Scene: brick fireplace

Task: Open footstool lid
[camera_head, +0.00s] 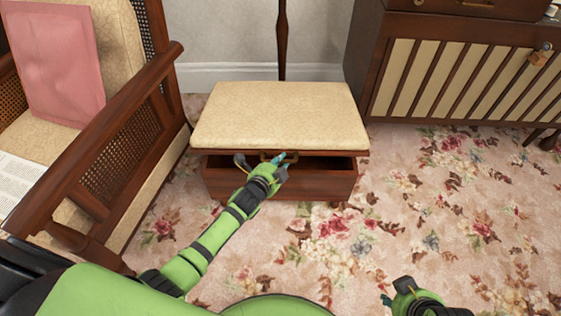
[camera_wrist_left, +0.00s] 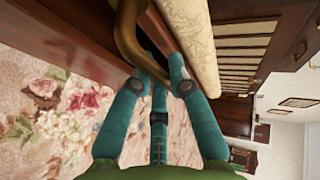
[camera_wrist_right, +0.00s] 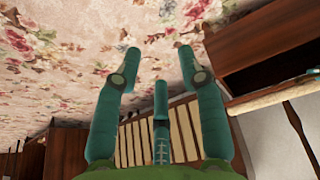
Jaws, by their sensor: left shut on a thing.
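The footstool has a cream padded lid (camera_head: 280,114) on a dark wooden box (camera_head: 312,184). The lid is slightly raised at the front, and a dark gap shows between it and the box. A brass handle (camera_head: 272,156) sits at the lid's front edge. My left gripper (camera_head: 280,163) is at this handle. In the left wrist view its teal fingers (camera_wrist_left: 158,72) are shut on the curved brass handle (camera_wrist_left: 130,40), beside the padded lid edge (camera_wrist_left: 195,45). My right gripper (camera_head: 386,298) is low at the right, away from the footstool; its fingers (camera_wrist_right: 157,55) are spread and empty.
A wooden armchair (camera_head: 125,150) with a pink cushion (camera_head: 58,65) stands close at the left. A slatted wooden cabinet (camera_head: 450,80) stands at the back right. A dark pole (camera_head: 282,40) rises behind the footstool. The floral carpet (camera_head: 430,220) is clear at the right.

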